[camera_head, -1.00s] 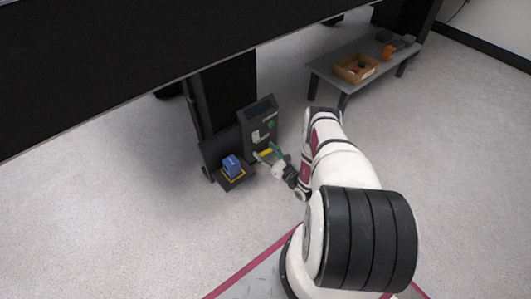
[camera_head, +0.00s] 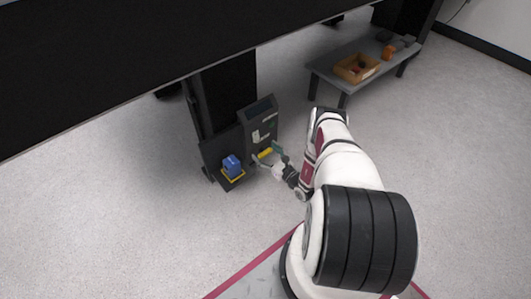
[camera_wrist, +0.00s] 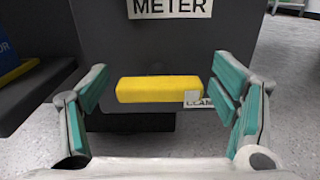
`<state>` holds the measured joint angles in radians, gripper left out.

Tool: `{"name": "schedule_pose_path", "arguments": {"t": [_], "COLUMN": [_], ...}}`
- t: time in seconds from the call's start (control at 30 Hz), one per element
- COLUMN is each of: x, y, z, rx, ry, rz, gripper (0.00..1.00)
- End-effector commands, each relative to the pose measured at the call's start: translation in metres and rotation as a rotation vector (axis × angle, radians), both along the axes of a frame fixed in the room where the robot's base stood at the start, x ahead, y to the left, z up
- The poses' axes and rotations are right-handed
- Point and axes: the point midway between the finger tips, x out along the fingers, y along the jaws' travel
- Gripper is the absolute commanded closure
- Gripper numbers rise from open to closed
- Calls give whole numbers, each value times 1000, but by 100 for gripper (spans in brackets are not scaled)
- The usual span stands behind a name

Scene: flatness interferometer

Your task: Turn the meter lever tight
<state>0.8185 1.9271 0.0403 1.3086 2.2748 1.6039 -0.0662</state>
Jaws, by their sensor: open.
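The meter is a dark grey box (camera_head: 259,119) standing low on the floor in the head view, with a METER label in the wrist view (camera_wrist: 171,8). Its yellow lever (camera_wrist: 159,89) lies level across the wrist view, and it also shows in the head view (camera_head: 265,153). A small white tag, partly readable as a clamp label, sits at the lever's right end. My gripper (camera_wrist: 160,98) is open, with one green-padded finger on each side of the lever. The lever lies between the fingers, with visible gaps at both ends. The gripper also shows in the head view (camera_head: 270,159).
A blue block (camera_head: 232,165) sits on a yellow-edged dark platform left of the meter. A large black beam crosses the upper left. Floor to the right is clear.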

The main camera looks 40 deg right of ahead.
Motion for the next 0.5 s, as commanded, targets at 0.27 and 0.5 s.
{"name": "schedule_pose_path", "arguments": {"t": [0.27, 0.5], "x": [-24, -74], "y": [-2, -4], "z": [-1, -1], "rx": [3, 2], "ry": [3, 2], "rz": [-3, -5], "gripper": [20, 20]}}
